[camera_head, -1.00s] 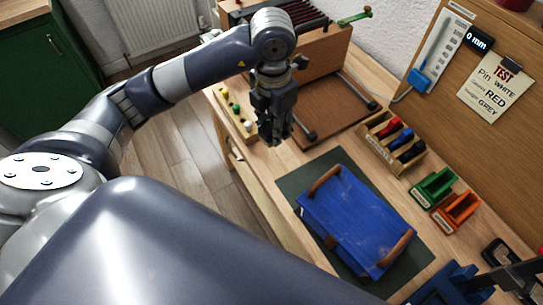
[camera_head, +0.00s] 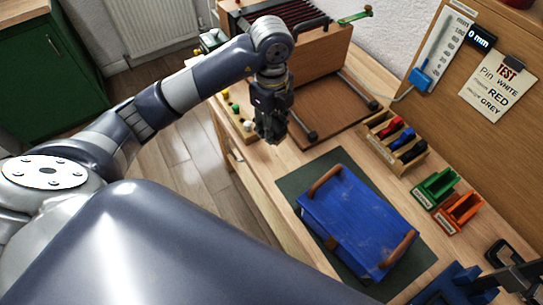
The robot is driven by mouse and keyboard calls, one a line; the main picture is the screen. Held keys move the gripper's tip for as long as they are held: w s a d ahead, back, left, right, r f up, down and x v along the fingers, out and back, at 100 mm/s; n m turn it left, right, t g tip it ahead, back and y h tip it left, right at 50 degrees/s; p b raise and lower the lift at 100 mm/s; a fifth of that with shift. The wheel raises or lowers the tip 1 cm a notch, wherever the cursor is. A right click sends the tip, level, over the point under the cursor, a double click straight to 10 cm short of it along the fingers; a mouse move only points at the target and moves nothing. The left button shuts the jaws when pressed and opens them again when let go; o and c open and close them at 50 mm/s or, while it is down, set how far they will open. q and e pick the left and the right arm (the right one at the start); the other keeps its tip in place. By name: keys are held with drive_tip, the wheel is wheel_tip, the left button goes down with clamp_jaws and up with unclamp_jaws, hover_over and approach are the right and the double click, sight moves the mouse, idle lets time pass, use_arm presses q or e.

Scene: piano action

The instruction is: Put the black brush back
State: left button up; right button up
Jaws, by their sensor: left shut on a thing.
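My left gripper (camera_head: 272,136) points down over the near side of the bench, between the piano action model and the blue case. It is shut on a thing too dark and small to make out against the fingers. A wooden rack (camera_head: 378,147) stands to the right, holding tools with red, blue and black handles. The black-handled one (camera_head: 413,152) lies in the rack's front slot; I cannot tell whether it is a brush.
A blue case (camera_head: 357,215) with brown handles lies on a dark green mat (camera_head: 292,185). Green (camera_head: 436,187) and orange (camera_head: 459,211) bins stand right of it. The wooden piano action model (camera_head: 325,60) is behind the gripper. Small coloured pieces (camera_head: 236,110) sit left of it.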

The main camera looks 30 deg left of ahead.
sight(272, 157)
use_arm(q)
drive_tip(key=shift+f+n, duration=0.1)
drive_tip(key=shift+n, duration=0.3)
drive_tip(key=shift+f, duration=0.3)
wheel_tip(272, 157, down, 10)
drive_tip(key=shift+r+p, duration=0.25)
drive_tip(key=shift+p, duration=0.7)
drive_tip(key=o, duration=0.6)
drive_tip(key=shift+f, duration=0.15)
drive_tip(key=o, duration=0.4)
drive_tip(key=shift+a, duration=0.1)
